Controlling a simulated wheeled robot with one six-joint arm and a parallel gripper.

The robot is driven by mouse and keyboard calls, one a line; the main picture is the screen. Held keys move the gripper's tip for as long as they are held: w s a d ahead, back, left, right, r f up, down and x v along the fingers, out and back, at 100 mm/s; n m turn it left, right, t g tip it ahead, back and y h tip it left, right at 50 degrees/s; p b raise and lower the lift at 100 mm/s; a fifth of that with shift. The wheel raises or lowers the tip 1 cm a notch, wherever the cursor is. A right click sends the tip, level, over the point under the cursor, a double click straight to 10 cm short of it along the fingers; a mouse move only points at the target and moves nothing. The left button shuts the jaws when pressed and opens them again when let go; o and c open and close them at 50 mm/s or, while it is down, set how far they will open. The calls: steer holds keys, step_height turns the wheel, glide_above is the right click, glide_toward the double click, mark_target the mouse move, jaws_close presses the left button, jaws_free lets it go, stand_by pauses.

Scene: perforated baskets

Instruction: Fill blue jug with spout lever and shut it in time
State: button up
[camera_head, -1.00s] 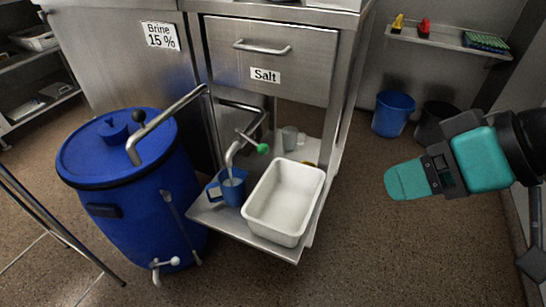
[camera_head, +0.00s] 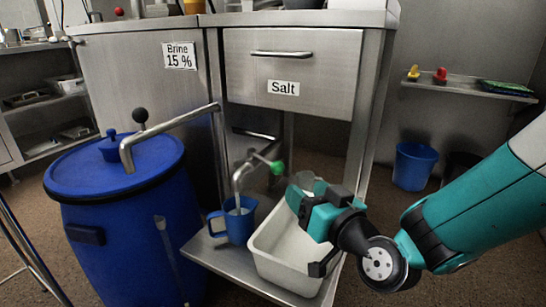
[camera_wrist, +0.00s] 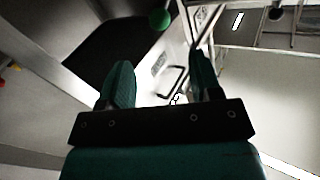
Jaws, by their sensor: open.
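The blue jug (camera_head: 240,226) stands upright on a steel shelf under the curved metal spout (camera_head: 239,178). A pale streak runs from the spout mouth into the jug, seemingly liquid; the level inside cannot be told. The spout's lever ends in a green knob (camera_head: 277,168), to the right of and above the jug. My gripper (camera_head: 294,198) is over the white tub, its fingers pointing up toward the knob but apart from it. In the wrist view my gripper (camera_wrist: 161,62) is open and empty, with the green knob (camera_wrist: 160,19) beyond the gap between its fingers.
The white tub (camera_head: 268,262) sits right of the jug on the steel shelf (camera_head: 212,256). A large blue barrel (camera_head: 130,240) with a metal pipe stands at left. The Salt drawer (camera_head: 290,65) overhangs behind. A blue bucket (camera_head: 413,166) stands at right.

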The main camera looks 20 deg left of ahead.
mark_target(281, 171)
steer(key=b+x, duration=0.1)
steer(key=x, duration=1.1)
steer(key=shift+f, duration=0.1)
steer(key=shift+w+a, duration=0.4)
steer(key=shift+a, duration=0.05)
jaws_close()
